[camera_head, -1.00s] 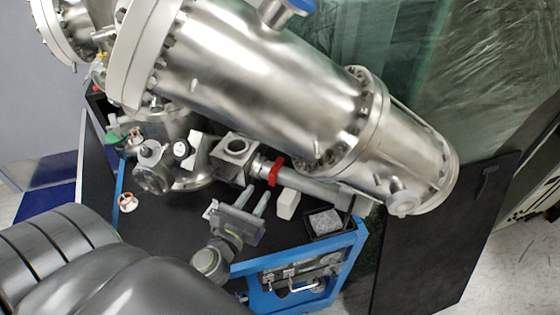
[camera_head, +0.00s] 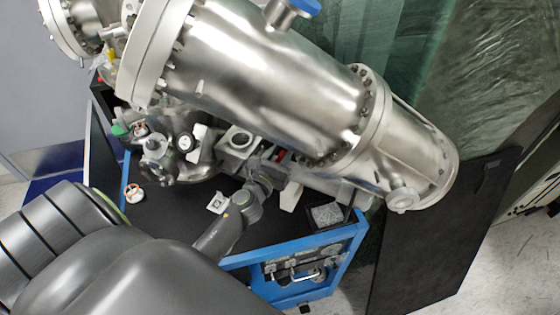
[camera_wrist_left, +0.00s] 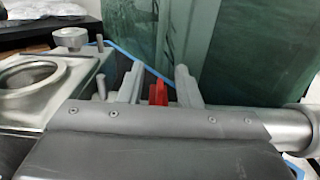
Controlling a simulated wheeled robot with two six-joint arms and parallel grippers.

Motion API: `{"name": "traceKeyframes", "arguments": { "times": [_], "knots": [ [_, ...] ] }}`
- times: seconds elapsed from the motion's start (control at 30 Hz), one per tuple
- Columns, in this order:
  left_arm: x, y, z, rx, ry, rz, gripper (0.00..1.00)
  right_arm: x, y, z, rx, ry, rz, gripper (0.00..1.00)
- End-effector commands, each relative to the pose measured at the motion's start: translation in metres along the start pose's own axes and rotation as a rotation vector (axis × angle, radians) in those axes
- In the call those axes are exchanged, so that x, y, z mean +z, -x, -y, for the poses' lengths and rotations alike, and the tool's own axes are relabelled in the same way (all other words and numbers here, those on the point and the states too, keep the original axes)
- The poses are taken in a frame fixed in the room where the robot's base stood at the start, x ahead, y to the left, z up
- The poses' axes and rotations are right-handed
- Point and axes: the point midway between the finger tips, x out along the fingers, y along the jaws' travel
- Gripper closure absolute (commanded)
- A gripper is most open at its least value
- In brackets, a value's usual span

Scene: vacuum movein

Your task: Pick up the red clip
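The red clip (camera_head: 282,155) is on the metal tube below the large steel vessel, mostly hidden by my left gripper (camera_head: 272,165) in the head view. In the left wrist view, the red clip (camera_wrist_left: 158,92) stands upright between the two pale fingers of my left gripper (camera_wrist_left: 158,82). The fingers are apart, with a visible gap between the clip and the right finger. The clip looks closer to the left finger. Its lower part is hidden behind the gripper body. My right gripper is not in view.
The large steel vessel (camera_head: 270,75) hangs close above the gripper. A square metal flange (camera_head: 238,140) is to the left. A white block (camera_head: 291,196) and an open black box (camera_head: 327,215) are to the right. The black bench top (camera_head: 185,215) has a blue edge.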

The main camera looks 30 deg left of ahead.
Motion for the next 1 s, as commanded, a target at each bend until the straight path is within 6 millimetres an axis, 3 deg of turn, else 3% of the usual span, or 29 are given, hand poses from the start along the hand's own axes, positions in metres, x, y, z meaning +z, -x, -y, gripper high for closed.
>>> {"name": "traceKeyframes", "arguments": {
  "times": [0.1, 0.37, 0.6, 1.0],
  "knots": [
    [-0.0001, -0.0102, -0.0001, 0.000, 0.000, -0.001, 0.69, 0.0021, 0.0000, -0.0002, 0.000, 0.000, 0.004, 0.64],
    [-0.0005, -0.0117, -0.0001, 0.000, 0.000, -0.001, 0.69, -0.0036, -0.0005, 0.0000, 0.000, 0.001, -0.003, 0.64],
    [-0.0004, -0.0115, 0.0001, 0.000, 0.000, -0.001, 1.00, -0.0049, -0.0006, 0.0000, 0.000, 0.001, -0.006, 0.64],
    [0.0008, -0.0117, -0.0001, 0.000, 0.000, -0.001, 1.00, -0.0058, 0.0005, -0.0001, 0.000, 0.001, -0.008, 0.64]
  ]
}}
